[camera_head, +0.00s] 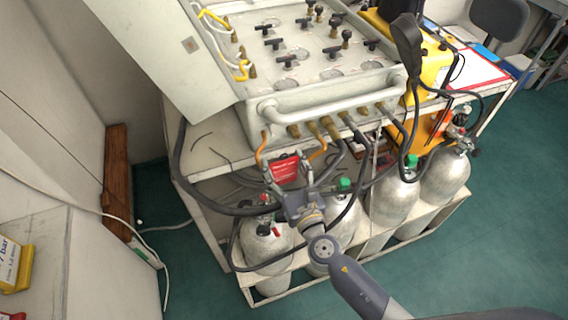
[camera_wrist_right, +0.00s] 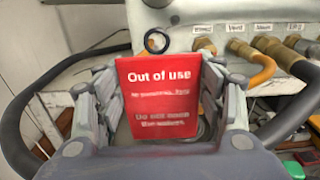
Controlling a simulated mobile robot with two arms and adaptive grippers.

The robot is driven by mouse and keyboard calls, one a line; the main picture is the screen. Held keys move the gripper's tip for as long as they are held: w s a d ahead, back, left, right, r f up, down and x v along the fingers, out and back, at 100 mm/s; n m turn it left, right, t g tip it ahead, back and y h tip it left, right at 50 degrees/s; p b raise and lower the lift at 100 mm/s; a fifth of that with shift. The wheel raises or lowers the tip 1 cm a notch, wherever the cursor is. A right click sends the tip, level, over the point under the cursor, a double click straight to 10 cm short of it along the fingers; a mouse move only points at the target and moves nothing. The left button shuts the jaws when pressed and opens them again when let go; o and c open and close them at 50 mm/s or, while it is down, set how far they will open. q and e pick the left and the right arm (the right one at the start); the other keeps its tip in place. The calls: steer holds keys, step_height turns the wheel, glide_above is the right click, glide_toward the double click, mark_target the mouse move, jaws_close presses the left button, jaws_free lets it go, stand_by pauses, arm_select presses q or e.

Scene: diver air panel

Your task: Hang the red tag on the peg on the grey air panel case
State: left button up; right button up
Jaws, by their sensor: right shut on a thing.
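The red tag (camera_head: 286,169) is held upright in front of the grey air panel case (camera_head: 335,95), just below its front edge. In the right wrist view the tag (camera_wrist_right: 158,100) faces me and reads "Out of use". My right gripper (camera_head: 288,177) is shut on it, with a finger at each side edge. A dark ring (camera_wrist_right: 157,41) shows just above the tag's top edge, against the pale case front (camera_wrist_right: 180,16). I cannot make out the peg, nor tell whether the ring is around anything. My left gripper is not in view.
Brass fittings (camera_wrist_right: 205,46) and hoses (camera_wrist_right: 262,70) come out of the case front, right of the tag. Silver cylinders (camera_head: 394,200) stand in a white rack below. An open lid (camera_head: 165,50) is at the left. Green floor (camera_head: 500,240) is clear at the right.

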glide_toward(268, 135)
steer(key=shift+r+b+x, duration=0.15)
steer(key=shift+b+x, duration=0.05)
steer(key=shift+x, duration=0.6)
steer(key=shift+r+b+x, duration=0.15)
steer(key=shift+b+x, duration=0.05)
steer(key=shift+x, duration=0.55)
steer(key=shift+w+a, duration=0.1)
steer(key=shift+w, duration=0.15)
steer(key=shift+w, duration=0.2)
steer(key=shift+x, duration=0.8)
steer(key=shift+w+a+b, duration=0.15)
steer(key=shift+b, duration=0.15)
steer(key=shift+w+a, duration=0.1)
steer(key=shift+w, duration=0.2)
steer(key=shift+f+b, duration=0.3)
stand_by(0.8)
